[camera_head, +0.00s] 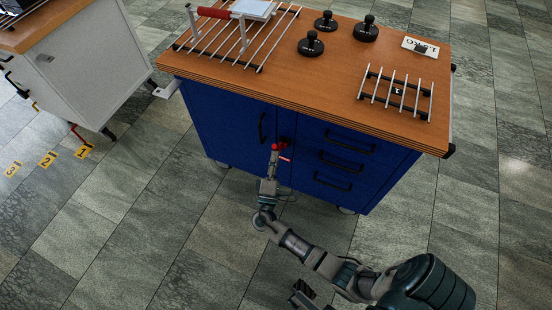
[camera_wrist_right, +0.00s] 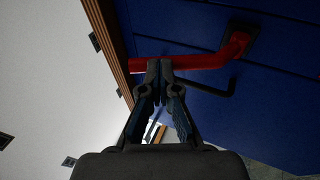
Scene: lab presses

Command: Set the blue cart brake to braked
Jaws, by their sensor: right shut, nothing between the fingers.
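The blue cart (camera_head: 225,120) has a wooden top and blue doors and drawers. A red brake handle (camera_head: 275,147) sticks out from its front, by a dark mount between the door and the drawers. In the right wrist view the red handle (camera_wrist_right: 200,62) is a bent bar running from a dark mount on the blue panel. My right gripper (camera_head: 271,172) is at the handle, just in front of the cart. In the wrist view its fingertips (camera_wrist_right: 160,66) are together and overlap the bar's left part; whether they touch it I cannot tell.
On the cart top (camera_head: 330,85) stand several black weights (camera_head: 311,44), a small rack (camera_head: 396,92) and a larger rack (camera_head: 236,35). Black drawer handles (camera_head: 335,184) stick out right of the brake. A white cabinet (camera_head: 90,65) stands left. The tiled floor in front is clear.

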